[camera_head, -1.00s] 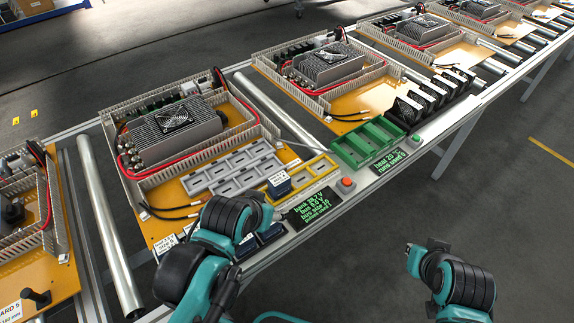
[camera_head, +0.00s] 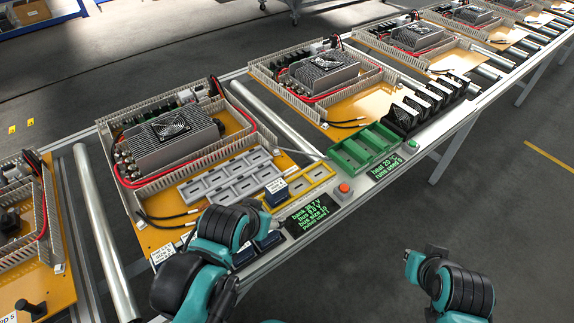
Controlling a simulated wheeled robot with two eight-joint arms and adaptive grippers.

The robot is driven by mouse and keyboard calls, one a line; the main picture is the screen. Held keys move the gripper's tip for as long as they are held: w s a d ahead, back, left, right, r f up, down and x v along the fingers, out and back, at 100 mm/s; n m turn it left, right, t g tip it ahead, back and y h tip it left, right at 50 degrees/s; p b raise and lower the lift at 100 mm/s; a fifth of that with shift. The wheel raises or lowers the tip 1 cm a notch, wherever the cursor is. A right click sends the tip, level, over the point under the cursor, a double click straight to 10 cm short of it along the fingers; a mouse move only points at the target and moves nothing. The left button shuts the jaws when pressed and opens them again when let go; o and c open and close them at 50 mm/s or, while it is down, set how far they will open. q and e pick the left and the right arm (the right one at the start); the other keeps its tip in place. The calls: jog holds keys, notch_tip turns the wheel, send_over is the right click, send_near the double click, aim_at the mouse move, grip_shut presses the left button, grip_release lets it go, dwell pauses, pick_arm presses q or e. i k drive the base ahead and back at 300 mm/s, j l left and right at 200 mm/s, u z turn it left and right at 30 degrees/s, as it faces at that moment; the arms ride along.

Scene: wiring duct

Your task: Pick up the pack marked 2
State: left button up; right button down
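Several dark blue packs with white labels are in view; their marks are too small to read, so I cannot tell which is marked 2. One pack (camera_head: 276,191) stands upright in the yellow tray (camera_head: 318,174) on the near board. Another labelled pack (camera_head: 163,254) is at the board's lower left edge. More dark packs (camera_head: 270,240) lie at the front edge, partly hidden by my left arm. My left arm reaches over that edge, and its gripper is hidden.
A grey slotted tray (camera_head: 232,177) lies beside the yellow one. A green tray (camera_head: 366,150), red button (camera_head: 345,188) and green-text display (camera_head: 309,212) line the front rail. A power unit (camera_head: 170,138) sits behind on the board. Free floor lies at right.

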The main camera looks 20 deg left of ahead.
aim_at(276, 192)
jog(key=i+l+u, duration=0.1)
jog(key=i+u, duration=0.15)
jog(key=u, duration=0.2)
jog(key=i+l+u, duration=0.15)
jog(key=u, duration=0.35)
jog(key=i+l+u, duration=0.25)
jog(key=u, duration=0.2)
jog(key=i+l+u, duration=0.1)
jog(key=l+u, duration=0.15)
jog(key=u, duration=0.2)
jog(key=i+l+u, duration=0.1)
jog(key=l+u, duration=0.25)
jog(key=u, duration=0.15)
